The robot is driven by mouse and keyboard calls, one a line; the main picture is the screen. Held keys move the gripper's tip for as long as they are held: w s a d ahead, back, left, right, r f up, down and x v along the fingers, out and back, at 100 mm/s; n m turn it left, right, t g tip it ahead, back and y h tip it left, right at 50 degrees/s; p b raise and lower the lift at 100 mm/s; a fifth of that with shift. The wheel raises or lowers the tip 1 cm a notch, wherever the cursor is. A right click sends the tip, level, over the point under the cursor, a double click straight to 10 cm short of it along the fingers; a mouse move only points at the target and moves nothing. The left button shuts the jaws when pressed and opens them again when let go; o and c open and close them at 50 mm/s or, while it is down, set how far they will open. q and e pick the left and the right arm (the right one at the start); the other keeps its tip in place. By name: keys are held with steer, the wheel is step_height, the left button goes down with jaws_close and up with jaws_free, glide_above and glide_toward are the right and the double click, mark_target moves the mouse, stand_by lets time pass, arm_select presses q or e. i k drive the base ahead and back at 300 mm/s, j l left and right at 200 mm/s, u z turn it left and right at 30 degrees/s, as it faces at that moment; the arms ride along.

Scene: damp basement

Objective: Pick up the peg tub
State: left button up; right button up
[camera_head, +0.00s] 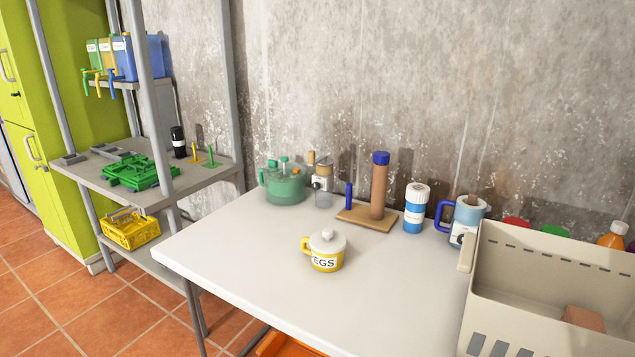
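The peg tub (327,263) is a small yellow tub with a white lid and knob. Its label shows "EGS", with the first part cut off by the curve. It stands upright near the middle of the white table (250,262), with a yellow handle on its left side. Nothing touches it. Neither of my grippers shows in the head view.
Along the wall stand a green container (285,188), a brown roll on a stand (379,188), a blue-and-white bottle (415,212) and a blue-handled jug (465,220). A large beige crate (520,312) fills the table's right. The table around the tub is clear.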

mark_target(321, 249)
steer(key=j+z, duration=0.15)
steer(key=z, duration=0.2)
steer(key=i+j+z, duration=0.1)
steer(key=z, duration=0.2)
steer(key=j+z, duration=0.4)
steer(key=j, duration=0.55)
steer(key=j+z, duration=0.25)
steer(key=j, duration=1.6)
